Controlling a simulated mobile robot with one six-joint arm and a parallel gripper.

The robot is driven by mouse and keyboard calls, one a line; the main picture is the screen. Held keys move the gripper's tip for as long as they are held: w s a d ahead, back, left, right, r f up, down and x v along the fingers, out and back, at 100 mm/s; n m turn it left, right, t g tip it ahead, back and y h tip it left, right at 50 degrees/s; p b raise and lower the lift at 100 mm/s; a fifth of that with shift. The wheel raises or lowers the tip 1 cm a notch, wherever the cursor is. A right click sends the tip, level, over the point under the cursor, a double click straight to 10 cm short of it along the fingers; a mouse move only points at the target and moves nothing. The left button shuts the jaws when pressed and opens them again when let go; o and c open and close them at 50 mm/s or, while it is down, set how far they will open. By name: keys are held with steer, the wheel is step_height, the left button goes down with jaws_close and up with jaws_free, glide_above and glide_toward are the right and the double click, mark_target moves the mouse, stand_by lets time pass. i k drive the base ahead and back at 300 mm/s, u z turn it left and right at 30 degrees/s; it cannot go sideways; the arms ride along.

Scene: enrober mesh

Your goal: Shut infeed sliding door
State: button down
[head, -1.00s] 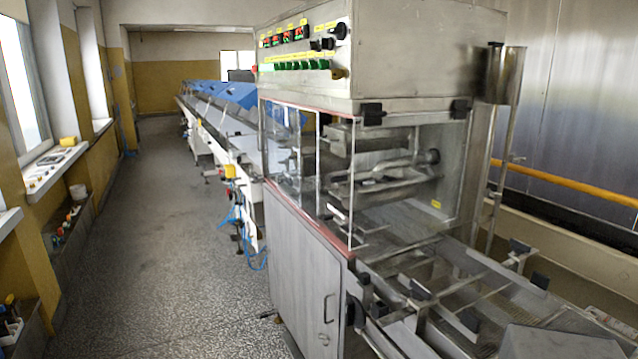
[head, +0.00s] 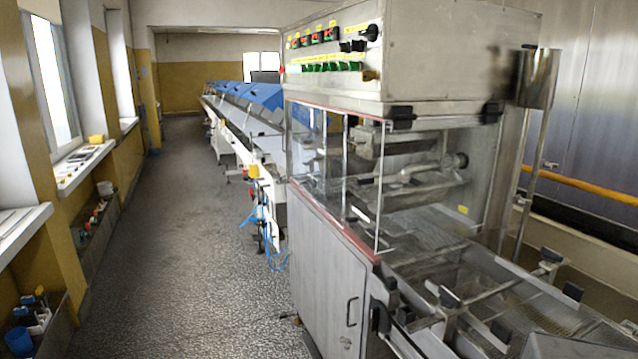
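The enrober machine (head: 440,50) stands at the right in the head view. Its side has clear sliding panels (head: 362,190) with metal edges, above a red-edged sill. I cannot tell for sure which panel is the infeed door, or whether a gap is left between the panels. The end facing me, above the mesh belt (head: 520,290), shows the inner parts; I cannot tell whether clear glass covers it. My gripper is not in view.
A grey cabinet door (head: 330,270) with a handle is below the panels. Conveyor rails (head: 450,310) stick out at lower right. A long conveyor with blue covers (head: 237,95) runs back. The aisle floor (head: 190,220) at left is clear; window sills (head: 80,165) line the left wall.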

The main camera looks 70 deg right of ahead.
mark_target(314, 159)
steer(key=z, duration=0.55)
steer(key=i, duration=1.35)
steer(key=u, duration=0.15)
